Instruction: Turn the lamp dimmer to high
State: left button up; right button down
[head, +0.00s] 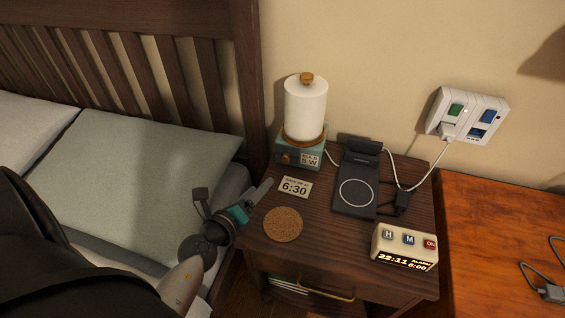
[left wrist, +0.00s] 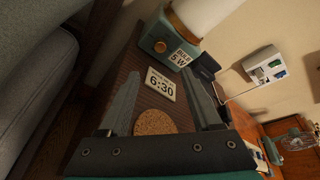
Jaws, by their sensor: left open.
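The lamp stands at the back left of the nightstand, with a white cylindrical shade (head: 305,108) and a teal base (head: 314,160) labelled "BULB 5W". A round brass-coloured dimmer knob (head: 286,158) is on the base's front, left of the label; it also shows in the left wrist view (left wrist: 160,46). The knob's setting is too small to read. My left gripper (head: 237,188) is open and empty at the nightstand's left edge, in front of and left of the lamp, apart from the knob. Its two fingers (left wrist: 160,78) point toward the lamp in the wrist view. My right gripper is not in view.
On the nightstand are a "6:30" card (head: 295,187), a cork coaster (head: 283,225), a black charger (head: 356,190) with cables, and an alarm clock (head: 404,247). A wall outlet (head: 466,116) is behind. The bed (head: 140,175) is at left. Space before the knob looks clear.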

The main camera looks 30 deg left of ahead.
pick_arm(q)
jog(key=b, duration=0.3)
send_near(285, 160)
jog(key=x, duration=0.5)
jog(key=shift+w, duration=0.1)
jog(key=shift+b+x, duration=0.75)
jog(key=shift+x, duration=0.7)
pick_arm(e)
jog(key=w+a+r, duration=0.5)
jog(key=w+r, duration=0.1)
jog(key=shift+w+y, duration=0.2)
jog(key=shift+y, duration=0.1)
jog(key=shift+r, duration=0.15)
pick_arm(q)
grip_shut()
